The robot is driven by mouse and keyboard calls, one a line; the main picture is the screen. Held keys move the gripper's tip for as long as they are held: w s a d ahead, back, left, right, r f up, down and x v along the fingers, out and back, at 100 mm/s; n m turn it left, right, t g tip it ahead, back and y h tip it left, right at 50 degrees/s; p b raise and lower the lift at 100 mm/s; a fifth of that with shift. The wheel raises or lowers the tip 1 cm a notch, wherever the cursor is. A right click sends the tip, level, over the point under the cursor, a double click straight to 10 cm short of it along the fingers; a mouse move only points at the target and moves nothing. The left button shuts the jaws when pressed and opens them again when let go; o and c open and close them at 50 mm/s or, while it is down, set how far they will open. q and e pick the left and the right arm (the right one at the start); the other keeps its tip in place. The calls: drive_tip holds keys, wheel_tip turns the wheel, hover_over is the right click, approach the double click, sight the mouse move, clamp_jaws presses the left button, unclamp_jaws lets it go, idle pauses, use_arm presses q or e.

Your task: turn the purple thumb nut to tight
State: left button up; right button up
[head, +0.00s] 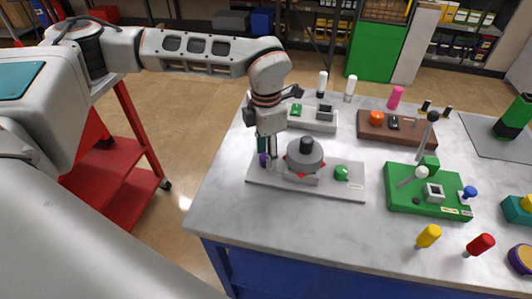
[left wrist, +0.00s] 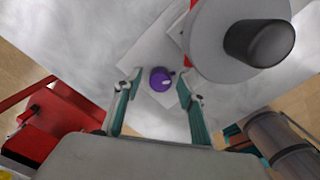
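The purple thumb nut (head: 263,160) is at the left end of a light grey base plate (head: 318,187), partly hidden by my left gripper (head: 268,152) in the head view. In the left wrist view the nut (left wrist: 158,82) is round and purple with a pale centre and a small tab on its right side. The teal fingers of my left gripper (left wrist: 160,88) are open, one on each side of the nut, with a gap on both sides. Whether the fingertips are level with the nut cannot be told. My right gripper is not in view.
The grey pump body (head: 304,158) with a black knob stands close right of my left gripper, and looms large in the left wrist view (left wrist: 215,45). A green knob (head: 341,173) is on the same plate. Green (head: 400,202) and brown (head: 372,128) fixtures stand farther right. Bare table lies in front.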

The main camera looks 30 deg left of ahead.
use_arm(q)
wheel_tip(320, 180, up, 12)
idle(0.8)
drive_tip(key=shift+s+f, duration=0.1)
idle(0.3)
